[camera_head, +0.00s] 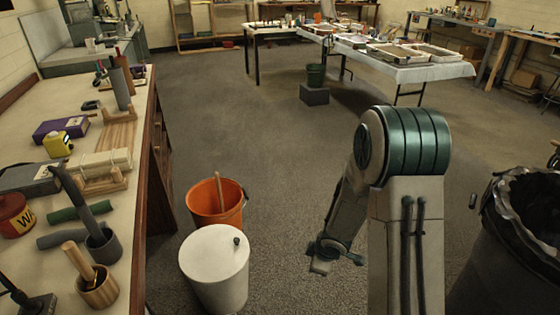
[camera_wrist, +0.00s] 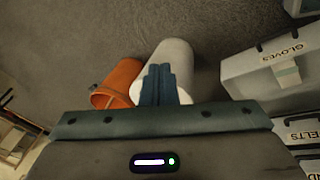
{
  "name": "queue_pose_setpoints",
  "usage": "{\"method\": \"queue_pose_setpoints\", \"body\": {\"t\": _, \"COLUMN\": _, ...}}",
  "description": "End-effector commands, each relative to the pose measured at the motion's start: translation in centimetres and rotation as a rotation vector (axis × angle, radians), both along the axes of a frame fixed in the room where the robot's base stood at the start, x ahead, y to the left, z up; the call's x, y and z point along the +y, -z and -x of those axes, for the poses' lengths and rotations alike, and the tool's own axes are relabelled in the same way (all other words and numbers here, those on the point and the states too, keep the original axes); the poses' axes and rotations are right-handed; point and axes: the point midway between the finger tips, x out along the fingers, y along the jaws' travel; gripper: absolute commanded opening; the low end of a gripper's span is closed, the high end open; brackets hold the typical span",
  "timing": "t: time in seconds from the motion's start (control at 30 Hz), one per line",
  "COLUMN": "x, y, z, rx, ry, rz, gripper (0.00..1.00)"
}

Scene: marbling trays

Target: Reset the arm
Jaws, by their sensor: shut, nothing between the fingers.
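My arm stands at the right of centre in the head view, bent over at a green-banded joint, with its forearm hanging down. My gripper shows in the wrist view (camera_wrist: 158,72) with its two fingers together and nothing between them. In the wrist view an orange bucket (camera_wrist: 117,82) and a white bin (camera_wrist: 180,60) lie beyond the fingers, which overlap part of the bin.
The orange bucket (camera_head: 232,213) and lidded white bin (camera_head: 215,270) stand between my arm and a cluttered bench (camera_head: 135,175) at left. A black-lined trash bin (camera_head: 500,260) stands at right. A tray-covered table (camera_head: 425,72) is farther back. Boxes, one labelled GLOVES (camera_wrist: 250,75), show in the wrist view.

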Motion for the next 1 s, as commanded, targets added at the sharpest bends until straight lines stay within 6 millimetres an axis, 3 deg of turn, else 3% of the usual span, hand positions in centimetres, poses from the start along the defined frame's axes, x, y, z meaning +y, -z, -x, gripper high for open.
{"method": "queue_pose_setpoints", "body": {"t": 0.03, "x": -1.0, "y": -3.4, "z": -0.3, "rx": -0.025, "ry": 0.068, "rz": 0.023, "gripper": 0.0}}
{"method": "queue_pose_setpoints", "body": {"t": 0.1, "x": -2.4, "y": -6.7, "z": -0.4, "rx": -0.045, "ry": 0.17, "rz": 0.049, "gripper": 0.0}}
{"method": "queue_pose_setpoints", "body": {"t": 0.27, "x": -5.1, "y": -14.0, "z": 0.9, "rx": -0.074, "ry": 0.401, "rz": 0.082, "gripper": 0.0}}
{"method": "queue_pose_setpoints", "body": {"t": 0.5, "x": -7.5, "y": -23.7, "z": 5.2, "rx": -0.073, "ry": 0.735, "rz": 0.055, "gripper": 0.0}}
{"method": "queue_pose_setpoints", "body": {"t": 0.8, "x": -7.1, "y": -33.0, "z": 13.3, "rx": 0.017, "ry": 1.088, "rz": -0.09, "gripper": 0.0}}
{"method": "queue_pose_setpoints", "body": {"t": 1.0, "x": -5.5, "y": -36.7, "z": 17.8, "rx": 0.106, "ry": 1.224, "rz": -0.203, "gripper": 0.0}}
